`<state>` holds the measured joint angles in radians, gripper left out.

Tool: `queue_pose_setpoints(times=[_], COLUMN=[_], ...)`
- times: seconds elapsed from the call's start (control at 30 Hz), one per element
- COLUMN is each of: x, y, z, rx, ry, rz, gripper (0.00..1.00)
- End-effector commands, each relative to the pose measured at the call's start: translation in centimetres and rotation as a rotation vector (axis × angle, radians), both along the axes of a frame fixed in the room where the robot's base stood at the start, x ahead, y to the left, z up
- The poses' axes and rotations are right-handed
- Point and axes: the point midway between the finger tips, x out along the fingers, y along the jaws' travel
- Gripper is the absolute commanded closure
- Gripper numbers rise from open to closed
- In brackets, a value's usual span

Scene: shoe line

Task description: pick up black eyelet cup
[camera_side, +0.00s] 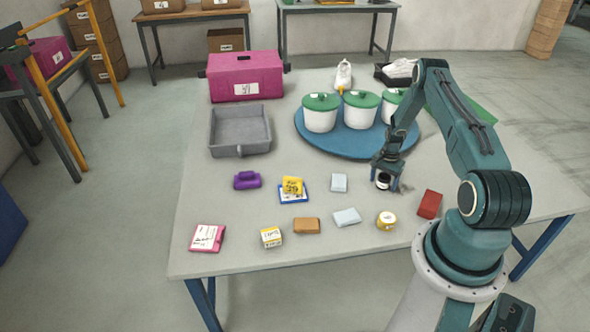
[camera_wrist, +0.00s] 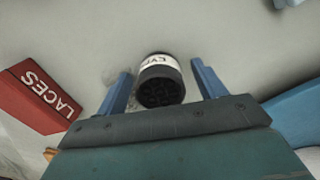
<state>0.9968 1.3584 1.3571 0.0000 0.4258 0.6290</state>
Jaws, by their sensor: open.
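The black eyelet cup (camera_side: 383,181) stands on the grey table below my gripper, right of the middle of the side view. It is a small black cup with a white label band, and it also shows in the wrist view (camera_wrist: 160,82). My gripper (camera_side: 386,186) is low over the table, pointing down. In the wrist view its two blue fingers (camera_wrist: 161,88) are apart, one on each side of the cup, with a gap visible on both sides. I cannot tell exactly how far down the cup the fingertips reach.
A red laces box (camera_side: 429,204) lies close by on the right. A blue round turntable (camera_side: 330,146) with white, green-lidded pots stands behind. A yellow-lidded jar (camera_side: 386,221), pale packets (camera_side: 339,183), and a brown block (camera_side: 307,226) lie nearby. A grey tray (camera_side: 240,151) is at left.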

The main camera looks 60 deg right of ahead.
Motion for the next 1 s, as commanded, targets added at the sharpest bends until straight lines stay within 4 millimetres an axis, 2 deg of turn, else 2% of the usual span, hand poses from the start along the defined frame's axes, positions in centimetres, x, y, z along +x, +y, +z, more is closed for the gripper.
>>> queue_pose_setpoints(times=[0.17, 0.43, 0.77, 1.0], x=[0.0, 0.0, 0.0, 0.1], y=[0.0, 0.0, 0.0, -0.1], z=[0.0, 0.0, 0.2, 1.4], rx=[0.0, 0.0, 0.0, -0.002], ry=[0.0, 0.0, 0.0, -0.001], rz=[0.0, 0.0, 0.0, 0.0], gripper=[0.3, 0.82, 0.82, 0.82])
